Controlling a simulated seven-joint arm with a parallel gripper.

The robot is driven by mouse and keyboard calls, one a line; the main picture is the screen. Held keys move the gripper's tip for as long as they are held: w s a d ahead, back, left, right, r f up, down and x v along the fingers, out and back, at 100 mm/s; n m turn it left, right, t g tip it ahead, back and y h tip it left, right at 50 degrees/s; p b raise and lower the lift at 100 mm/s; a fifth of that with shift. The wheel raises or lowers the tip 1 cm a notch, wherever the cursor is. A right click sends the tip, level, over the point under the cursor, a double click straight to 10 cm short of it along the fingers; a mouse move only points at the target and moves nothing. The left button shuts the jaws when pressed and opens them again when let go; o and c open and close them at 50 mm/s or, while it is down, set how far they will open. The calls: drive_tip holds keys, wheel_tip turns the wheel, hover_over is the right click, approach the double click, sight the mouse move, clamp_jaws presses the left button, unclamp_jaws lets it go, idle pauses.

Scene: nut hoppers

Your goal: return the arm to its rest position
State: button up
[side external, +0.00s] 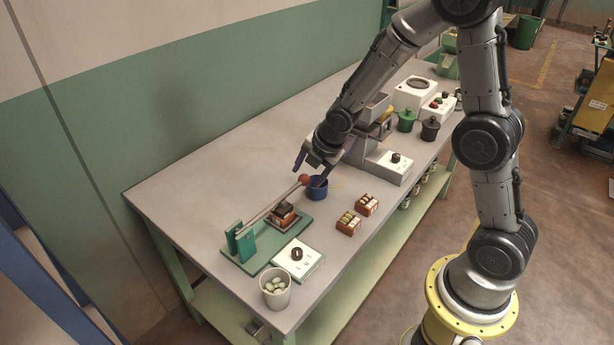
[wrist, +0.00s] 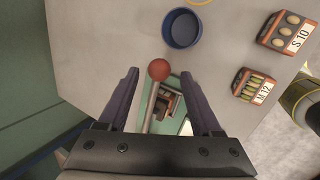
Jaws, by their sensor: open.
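My gripper (side external: 311,173) is open, its two dark fingers spread above the workbench. In the wrist view my gripper (wrist: 165,100) shows nothing clasped between its fingers. A lever with a red ball knob (side external: 304,179) rises from a green base on the bench. The knob (wrist: 159,69) appears between and just beyond the fingertips in the wrist view; I cannot tell whether either finger touches it.
Small labelled boxes (side external: 348,222) sit at the bench's front edge. A white control box with a dark knob (side external: 297,257) and a cup of pale pieces (side external: 275,290) stand at the near end. Machines and lidded pots (side external: 406,121) crowd the far end. The bench's wall side (side external: 200,180) is bare.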

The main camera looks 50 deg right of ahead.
drive_tip(key=s+a+r+m+t, duration=0.1)
drive_tip(key=s+r+m+t, duration=0.2)
drive_tip(key=r, duration=1.3)
drive_tip(key=s+a+r+m, duration=0.1)
drive_tip(key=s+r+m, duration=0.4)
drive_tip(key=s, duration=0.6)
drive_tip(key=s+a+f+m+g, duration=0.2)
drive_tip(key=s+f+m, duration=0.2)
drive_tip(key=s+m, duration=0.7)
drive_tip(key=shift+s+y, duration=0.4)
drive_tip(key=shift+s, duration=0.05)
